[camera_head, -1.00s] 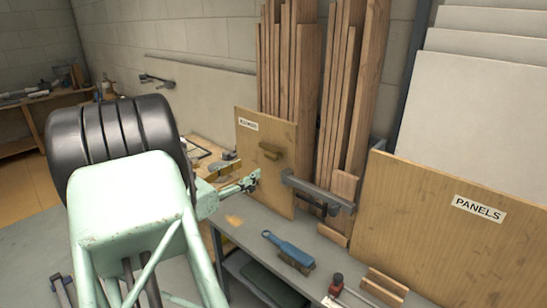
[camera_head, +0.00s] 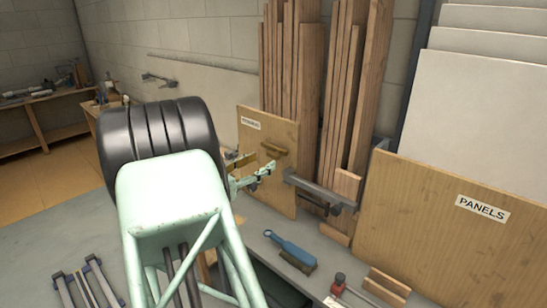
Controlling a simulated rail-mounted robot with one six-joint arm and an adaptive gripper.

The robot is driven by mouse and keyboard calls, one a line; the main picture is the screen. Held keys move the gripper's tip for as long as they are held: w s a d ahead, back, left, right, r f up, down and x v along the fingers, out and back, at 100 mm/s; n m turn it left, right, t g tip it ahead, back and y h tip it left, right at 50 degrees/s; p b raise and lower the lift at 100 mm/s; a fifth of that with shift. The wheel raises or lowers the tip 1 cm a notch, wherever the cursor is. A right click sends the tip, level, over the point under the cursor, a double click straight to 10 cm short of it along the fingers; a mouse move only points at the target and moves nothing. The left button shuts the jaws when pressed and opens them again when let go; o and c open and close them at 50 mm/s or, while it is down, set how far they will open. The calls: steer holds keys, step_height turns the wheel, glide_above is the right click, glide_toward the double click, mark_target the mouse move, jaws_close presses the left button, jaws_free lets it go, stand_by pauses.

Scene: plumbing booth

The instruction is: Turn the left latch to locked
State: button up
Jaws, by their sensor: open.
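My gripper (camera_head: 262,174) is pale green, small in the camera_head view, and open. It is at the end of my arm, in front of the lower part of a labelled wooden board (camera_head: 250,140) at the centre. A brown wooden handle-like piece (camera_head: 274,148) sticks out of this board, just above and right of the gripper in the picture. I cannot tell whether this piece is the left latch or which way it is set. No contact with it can be made out. My arm hides what lies behind it on the left.
A grey metal bracket (camera_head: 318,187) sits right of the board, before upright timber (camera_head: 345,90). A blue-handled brush (camera_head: 290,250) and a red-topped item (camera_head: 339,284) lie on the grey bench. A "PANELS" board (camera_head: 450,235) fills the right. A workbench (camera_head: 50,125) stands far left.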

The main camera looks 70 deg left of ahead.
mark_target(271, 156)
steer(key=shift+b+x, duration=0.3)
steer(key=shift+x, duration=3.5)
steer(key=c, duration=1.2)
